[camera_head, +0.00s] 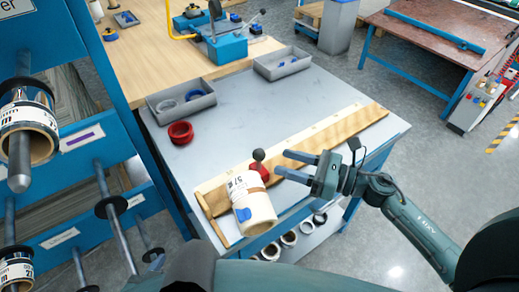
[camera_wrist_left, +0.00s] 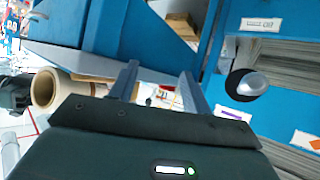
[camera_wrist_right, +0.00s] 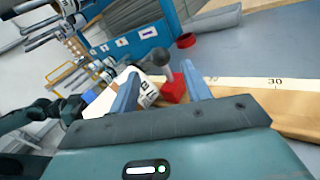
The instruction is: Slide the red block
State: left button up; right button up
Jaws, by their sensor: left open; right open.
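The red block (camera_head: 264,171) sits on a wooden measuring board (camera_head: 330,138) on the grey bench and carries a dark round knob (camera_head: 258,155) on a short stem. A white labelled roll (camera_head: 254,212) lies at the board's near end, just in front of the block. My right gripper (camera_head: 281,164) is open, its fingers pointing at the block from the right. In the right wrist view the block (camera_wrist_right: 172,91) and knob appear between the open fingers; contact is not visible. My left gripper (camera_wrist_left: 158,78) is open and empty in its wrist view, pointing toward blue shelving.
A red ring (camera_head: 180,132) and two grey trays (camera_head: 181,99) (camera_head: 282,63) stand farther back on the bench. A blue rack with rolls on rods (camera_head: 75,160) is at the left. The bench middle is clear. Several rings lie on the shelf below.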

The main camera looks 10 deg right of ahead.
aim_at(259, 154)
jog(key=p+x, duration=0.1)
jog(key=x, duration=0.6)
jog(key=shift+w+a, duration=0.2)
jog(key=shift+a, duration=0.05)
jog(key=shift+c, duration=0.2)
grip_shut()
